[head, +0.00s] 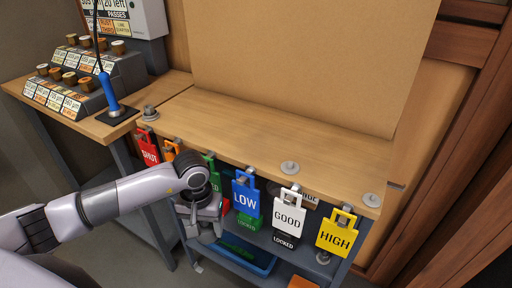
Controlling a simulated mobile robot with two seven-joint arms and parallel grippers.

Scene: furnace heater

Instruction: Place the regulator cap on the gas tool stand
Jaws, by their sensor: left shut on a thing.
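My left gripper (203,222) is in front of the wooden workbench's front edge, beside the hanging green tag (213,172). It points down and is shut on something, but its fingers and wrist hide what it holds. I cannot pick out the regulator cap with certainty. Small grey round caps sit on the bench top, at its left end (150,113), front middle (290,167) and right corner (372,200). A blue-handled tool (109,90) stands upright on a black base (117,116) on the left table; whether this is the gas tool stand is not clear. My right gripper is out of view.
Red (147,148), blue LOW (246,196), white GOOD (288,212) and yellow HIGH (336,232) tags hang along the bench front. A blue tray (243,258) is on the shelf below. The bench top (240,130) is mostly clear.

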